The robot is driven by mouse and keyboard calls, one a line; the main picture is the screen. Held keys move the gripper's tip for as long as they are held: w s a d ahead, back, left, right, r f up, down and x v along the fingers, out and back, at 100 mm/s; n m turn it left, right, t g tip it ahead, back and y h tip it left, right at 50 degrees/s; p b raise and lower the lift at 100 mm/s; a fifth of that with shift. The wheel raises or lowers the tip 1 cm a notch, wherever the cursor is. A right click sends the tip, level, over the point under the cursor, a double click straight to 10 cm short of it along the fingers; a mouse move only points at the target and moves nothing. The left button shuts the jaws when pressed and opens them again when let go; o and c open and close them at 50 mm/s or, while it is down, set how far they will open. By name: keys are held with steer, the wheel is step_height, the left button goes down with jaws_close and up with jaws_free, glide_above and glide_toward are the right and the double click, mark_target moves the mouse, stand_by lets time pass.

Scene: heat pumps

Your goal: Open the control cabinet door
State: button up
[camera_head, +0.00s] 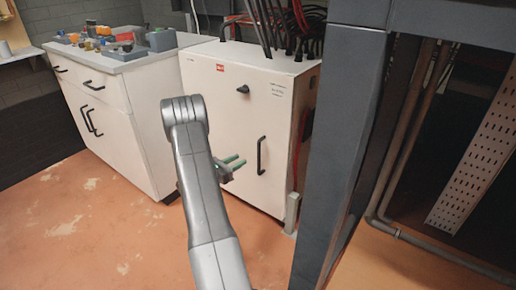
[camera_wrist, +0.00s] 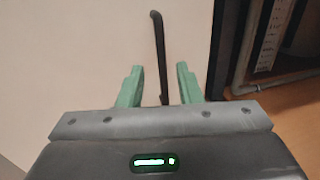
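The control cabinet (camera_head: 225,110) is a cream box with a red label, and its door looks closed. A black bar handle (camera_head: 261,155) stands upright on the right part of the door, with a black knob (camera_head: 243,89) higher up. My gripper (camera_head: 238,161) is in front of the door, left of the handle, with green fingers. In the wrist view, the fingers (camera_wrist: 159,84) are apart, and the handle (camera_wrist: 160,58) runs upright, its lower end showing between them. No contact with the handle is visible.
A dark grey post (camera_head: 343,150) stands close on the right. A white drawer cabinet (camera_head: 110,115) with small parts on top stands on the left. Cables (camera_head: 275,25) rise from the control cabinet's top. The orange floor in front is clear.

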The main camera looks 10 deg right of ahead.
steer(key=b+x, duration=0.2)
steer(key=x, duration=0.9)
steer(key=shift+d, duration=0.3)
steer(key=shift+w, duration=0.15)
steer(key=shift+c, duration=0.2)
jaws_close()
